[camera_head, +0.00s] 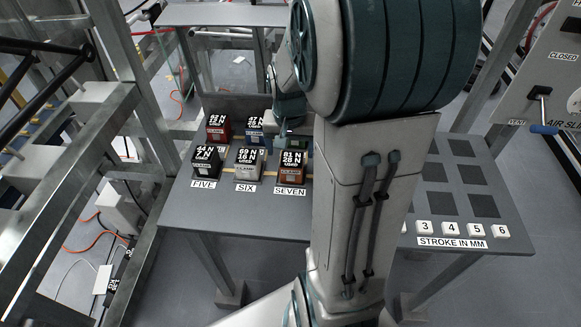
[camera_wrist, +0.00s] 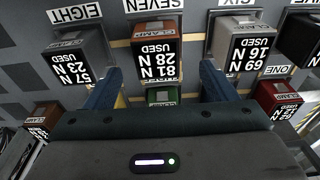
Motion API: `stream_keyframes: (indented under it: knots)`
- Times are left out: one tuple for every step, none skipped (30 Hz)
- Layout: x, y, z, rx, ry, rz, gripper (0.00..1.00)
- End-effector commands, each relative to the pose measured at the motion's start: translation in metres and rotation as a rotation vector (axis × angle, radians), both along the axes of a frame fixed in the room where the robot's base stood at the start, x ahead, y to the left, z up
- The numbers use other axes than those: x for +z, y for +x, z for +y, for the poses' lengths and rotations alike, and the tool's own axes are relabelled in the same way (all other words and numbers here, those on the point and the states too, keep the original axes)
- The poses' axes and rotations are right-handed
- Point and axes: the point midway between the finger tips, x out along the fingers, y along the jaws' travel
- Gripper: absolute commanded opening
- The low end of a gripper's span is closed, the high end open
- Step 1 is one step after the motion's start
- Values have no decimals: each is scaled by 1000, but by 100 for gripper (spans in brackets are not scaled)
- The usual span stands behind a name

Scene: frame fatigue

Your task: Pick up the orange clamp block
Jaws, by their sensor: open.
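The orange-brown clamp block (camera_head: 291,174) stands at the front of the table behind the label SEVEN. Its top label reads 81 N, 28 N, USED. In the wrist view the same block (camera_wrist: 158,27) appears upside down at the top middle. My gripper (camera_wrist: 160,68) is open, with its two blue fingers apart on either side of this block's line. The block's labelled top shows between and beyond the fingertips, and nothing is held. In the head view my gripper (camera_head: 293,138) is just behind the block, partly hidden by my arm. I cannot tell how high the fingertips are.
Close by stand a grey block (camera_head: 247,167) at SIX, a black block (camera_head: 206,165) at FIVE, a red block (camera_head: 218,134) and a blue block (camera_head: 254,135). The wrist view shows a green block (camera_wrist: 161,95) between the fingers and a dark block (camera_wrist: 86,42) at EIGHT.

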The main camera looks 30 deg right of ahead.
Motion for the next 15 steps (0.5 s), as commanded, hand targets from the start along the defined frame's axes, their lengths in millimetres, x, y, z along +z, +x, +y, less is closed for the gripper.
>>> stream_keyframes:
  knots:
    - [-5, 0, -1, -1, 1, 3, 78]
    - [-8, -1, -1, -1, 1, 4, 78]
    - [-14, 0, -2, -1, 2, 4, 78]
    - [-19, 0, -3, -1, 2, 6, 78]
    - [-24, 0, -3, 0, 1, 5, 78]
    - [-30, 0, -4, 0, 2, 6, 78]
    - [-35, 0, -5, 0, 1, 5, 78]
    - [-38, 1, -5, 0, 1, 5, 78]
    - [-43, 2, -5, -1, 2, 4, 78]
    - [-45, 2, -5, -1, 1, 3, 78]
    - [-47, 2, -6, -1, 1, 3, 78]
    - [-49, 2, -6, -2, 0, 2, 78]
    - [-50, 3, -6, -2, 1, 1, 78]
    - [-50, 3, -6, -2, 0, 0, 78]
    - [-51, 3, -6, -2, 0, 0, 78]
